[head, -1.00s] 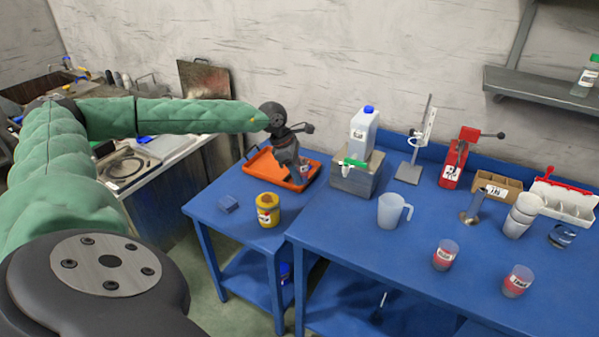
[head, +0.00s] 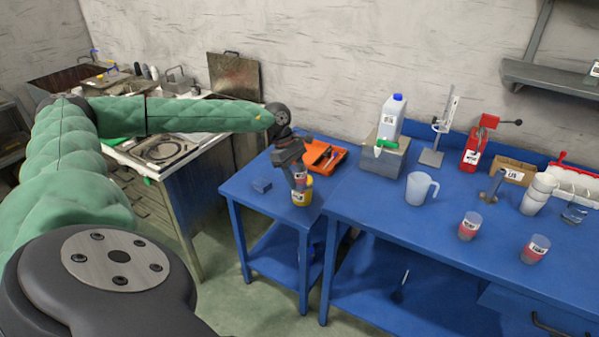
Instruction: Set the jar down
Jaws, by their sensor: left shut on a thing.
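My left gripper (head: 297,170) points down over the small blue table (head: 245,205) and is shut on a small jar (head: 299,179) with a pale and reddish label. The gripper hides much of the jar. The jar is right at the yellow pot (head: 308,190) in this view and covers part of it. I cannot tell whether the jar is above, inside or in front of the pot, or whether it touches it. My right gripper is not in view.
The larger blue table (head: 395,212) on the right bears a clear jug (head: 418,189), two reddish cups (head: 469,227) and a white canister (head: 391,117) on a grey block.

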